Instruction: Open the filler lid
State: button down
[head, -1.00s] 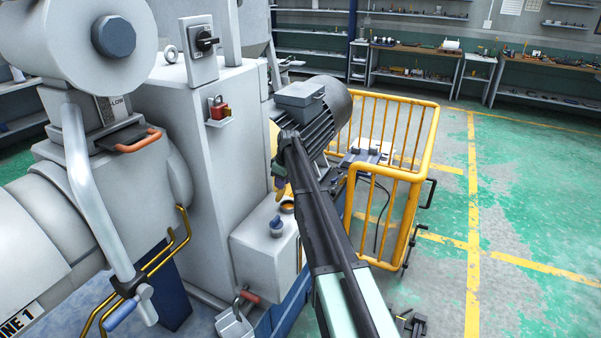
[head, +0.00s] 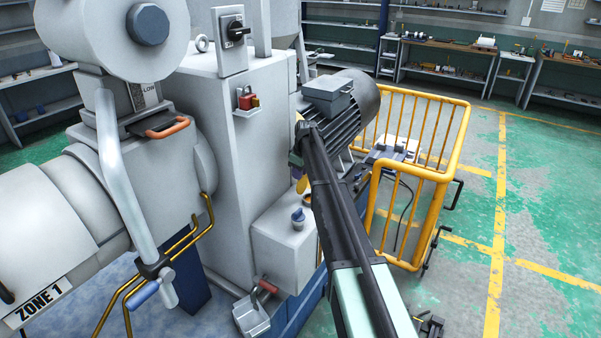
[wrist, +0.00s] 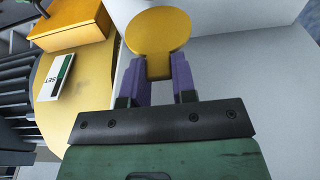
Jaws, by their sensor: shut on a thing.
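A round yellow lid (wrist: 158,30) shows at the top middle of the wrist view. My gripper (wrist: 158,72) has its two purple fingers shut on the lid's narrow tab, one on each side. In the head view, a small yellow piece (head: 302,184), which looks like the same lid, shows beside my dark arm. It stands above an orange-brown ring (head: 309,198) on top of a pale box (head: 280,243). My arm hides part of the ring and most of my gripper there. I cannot tell the lid's exact angle.
A small blue-topped cap (head: 298,219) stands on the box. A grey motor (head: 345,112) is just behind my arm, and a yellow guard rail (head: 415,170) is to the right. The tall grey machine housing (head: 222,150) is close on the left. Open floor lies at far right.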

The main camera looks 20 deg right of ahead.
jog(key=c, duration=0.9)
grip_release()
jog(key=shift+w+a, duration=0.15)
jog(key=shift+a, duration=0.05)
jog(key=shift+d, duration=0.1)
jog(key=r+p, duration=0.3)
jog(key=s+r+p, duration=0.1)
jog(key=r+p, duration=0.3)
jog(key=d+r+p, duration=0.1)
jog(key=r+p, duration=0.2)
jog(key=shift+s+r+p, duration=0.2)
jog(key=shift+r+p, duration=0.1)
jog(key=shift+p, duration=0.05)
jog(key=s+a+f+m+b, duration=0.2)
jog(key=s+a, duration=0.3)
jog(key=s, duration=0.8)
jog(key=s+a+f+m+g+b, duration=0.1)
jog(key=s+a+f+m+b, duration=0.2)
jog(key=s, duration=1.1)
jog(key=s+a+f+m+h+b, duration=0.1)
jog(key=s+a+f+m+b, duration=0.1)
jog(key=s+a, duration=0.6)
jog(key=shift+s+a+f+m+b, duration=0.15)
jog(key=shift+s, duration=0.85)
jog(key=shift+s+a+f+m+b, duration=0.1)
jog(key=shift+s+f, duration=0.1)
jog(key=shift+s, duration=0.75)
jog(key=shift+s+a+f+m+b, duration=0.15)
jog(key=shift+s, duration=0.85)
